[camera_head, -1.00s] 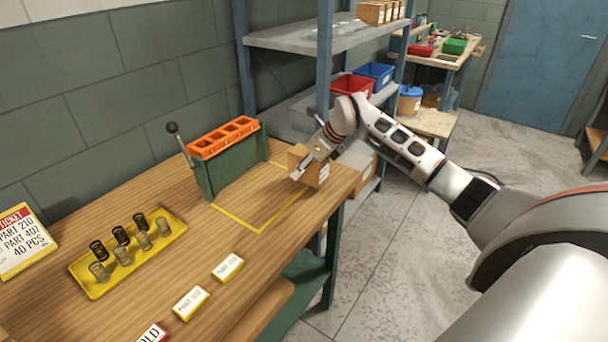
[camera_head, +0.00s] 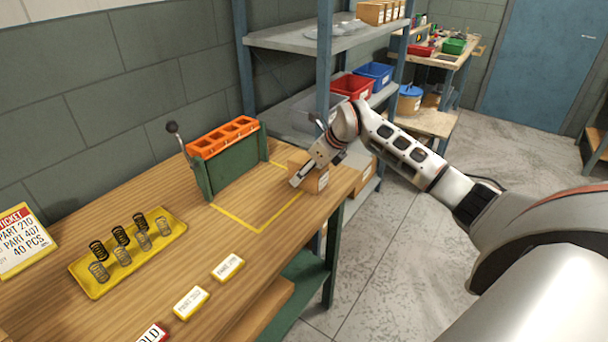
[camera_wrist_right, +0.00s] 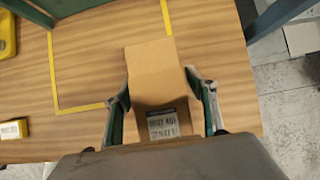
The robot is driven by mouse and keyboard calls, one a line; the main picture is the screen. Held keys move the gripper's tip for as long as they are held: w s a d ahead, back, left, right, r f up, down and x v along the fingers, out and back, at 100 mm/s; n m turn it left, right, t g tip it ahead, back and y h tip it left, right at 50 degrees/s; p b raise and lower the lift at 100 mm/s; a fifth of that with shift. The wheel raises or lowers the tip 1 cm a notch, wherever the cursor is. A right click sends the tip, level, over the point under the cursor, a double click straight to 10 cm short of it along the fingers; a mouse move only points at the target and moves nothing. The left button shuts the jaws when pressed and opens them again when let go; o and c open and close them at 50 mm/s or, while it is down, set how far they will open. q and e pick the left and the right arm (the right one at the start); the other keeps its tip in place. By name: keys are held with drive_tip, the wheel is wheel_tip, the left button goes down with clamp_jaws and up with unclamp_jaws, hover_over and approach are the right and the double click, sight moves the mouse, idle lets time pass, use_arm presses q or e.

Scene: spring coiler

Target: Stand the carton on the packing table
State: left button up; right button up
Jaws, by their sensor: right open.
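A small brown carton (camera_head: 311,178) stands on the wooden packing table (camera_head: 215,262) near its far right corner, beside the yellow taped outline (camera_head: 262,229). My right gripper (camera_head: 314,172) is at the carton from above, and its arm hides part of it. In the right wrist view, the carton (camera_wrist_right: 152,66) with a printed label lies between the two fingers of the gripper (camera_wrist_right: 162,105), which are open with one on each side. Whether a finger touches the carton I cannot tell. My left gripper is in neither view.
A green stand with an orange slotted top (camera_head: 224,138) and a lever is at the table's back. A yellow tray (camera_head: 98,290) of springs and small label plates (camera_head: 191,303) lie to the left. Shelving (camera_head: 283,38) with bins rises behind the carton.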

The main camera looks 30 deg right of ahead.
drive_tip(key=v, duration=1)
drive_tip(key=shift+s+r+b, duration=0.1)
drive_tip(key=shift+r+b, duration=0.15)
drive_tip(key=shift+b, duration=0.05)
drive_tip(key=shift+d, duration=0.1)
